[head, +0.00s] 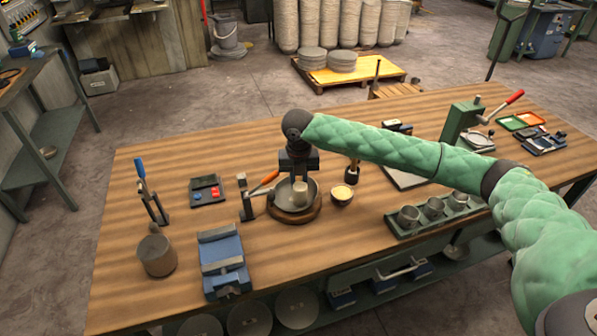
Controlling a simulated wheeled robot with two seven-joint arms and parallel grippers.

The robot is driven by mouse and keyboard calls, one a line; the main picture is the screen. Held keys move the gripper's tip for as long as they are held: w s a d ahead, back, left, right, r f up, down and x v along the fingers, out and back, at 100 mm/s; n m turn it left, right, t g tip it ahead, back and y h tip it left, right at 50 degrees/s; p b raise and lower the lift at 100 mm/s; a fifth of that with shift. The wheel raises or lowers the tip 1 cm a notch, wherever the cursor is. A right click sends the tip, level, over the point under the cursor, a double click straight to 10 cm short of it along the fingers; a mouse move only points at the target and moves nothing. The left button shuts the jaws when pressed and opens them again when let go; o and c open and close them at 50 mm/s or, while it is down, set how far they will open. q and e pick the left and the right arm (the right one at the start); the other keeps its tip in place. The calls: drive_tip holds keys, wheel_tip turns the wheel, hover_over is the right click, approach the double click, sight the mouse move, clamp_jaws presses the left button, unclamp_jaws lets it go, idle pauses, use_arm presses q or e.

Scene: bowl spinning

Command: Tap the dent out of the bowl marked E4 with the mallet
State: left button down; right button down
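A grey metal bowl (281,209) sits on a round wooden base (297,219) in the middle of the bench. An orange-handled clamp (262,183) stands at its left edge. No E4 mark is readable at this size. My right gripper (299,177) points straight down over the bowl. It appears shut on a mallet, whose pale, cylindrical head (301,195) shows below the fingers, inside the bowl. The gripper hides the handle, and I cannot tell whether the head touches the metal. My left gripper is not in view.
A small bowl (342,195) and an upright dark tool (353,171) stand close right. A green rack (446,223) holds metal cups. A blue vise-like block (222,262), a brown cylinder (156,257) and a blue-handled clamp (148,190) stand left. Bare wood lies between them.

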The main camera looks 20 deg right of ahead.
drive_tip(key=shift+r+p, duration=2.2)
drive_tip(key=shift+r, duration=0.5)
drive_tip(key=shift+f, duration=0.1)
